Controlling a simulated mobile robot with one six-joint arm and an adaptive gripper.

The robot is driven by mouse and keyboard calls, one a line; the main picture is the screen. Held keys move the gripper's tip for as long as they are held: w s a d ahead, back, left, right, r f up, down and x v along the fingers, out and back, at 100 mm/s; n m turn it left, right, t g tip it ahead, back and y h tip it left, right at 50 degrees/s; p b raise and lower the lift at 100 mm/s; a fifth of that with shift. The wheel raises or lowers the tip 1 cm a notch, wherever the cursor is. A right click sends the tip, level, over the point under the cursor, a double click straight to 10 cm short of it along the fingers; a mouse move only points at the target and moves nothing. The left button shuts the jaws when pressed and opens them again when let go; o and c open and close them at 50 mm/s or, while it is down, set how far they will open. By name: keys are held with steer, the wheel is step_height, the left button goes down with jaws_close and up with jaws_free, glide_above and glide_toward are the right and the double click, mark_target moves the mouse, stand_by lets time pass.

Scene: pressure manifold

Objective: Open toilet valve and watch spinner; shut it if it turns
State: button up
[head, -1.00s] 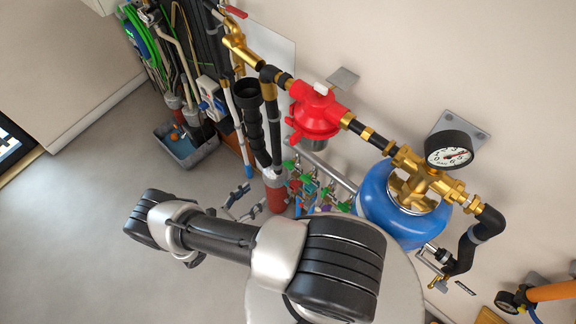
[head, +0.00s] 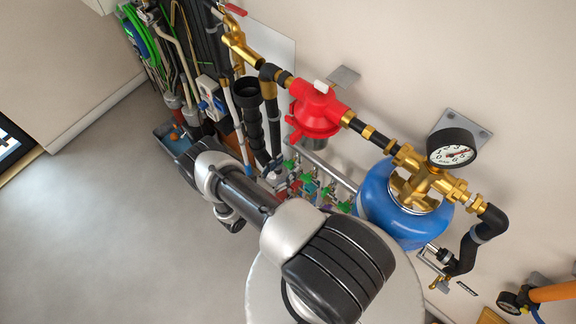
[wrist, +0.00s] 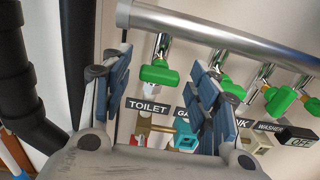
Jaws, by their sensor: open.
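The toilet valve's green handle (wrist: 158,74) hangs under the manifold pipe (wrist: 225,38) in the wrist view, above the TOILET label (wrist: 147,105). My gripper (wrist: 161,62) is open, with one blue-padded finger on each side of this handle. I cannot tell whether either finger touches it. A brass part (wrist: 150,127) shows below the label; I cannot make out a spinner on it. In the head view the row of green-handled valves (head: 310,182) is partly covered by my arm, and my gripper is hidden there.
More green handles (wrist: 280,98) stand close to the right finger, with a digital display (wrist: 298,137) beyond. A black pipe (wrist: 77,60) runs near the left finger. In the head view a blue tank (head: 385,205), red regulator (head: 315,112) and pressure gauge (head: 451,148) stand nearby.

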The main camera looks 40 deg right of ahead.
steer(key=shift+w+d, duration=0.1)
steer(key=shift+d, duration=0.7)
steer(key=shift+c, duration=0.4)
steer(key=c, duration=1)
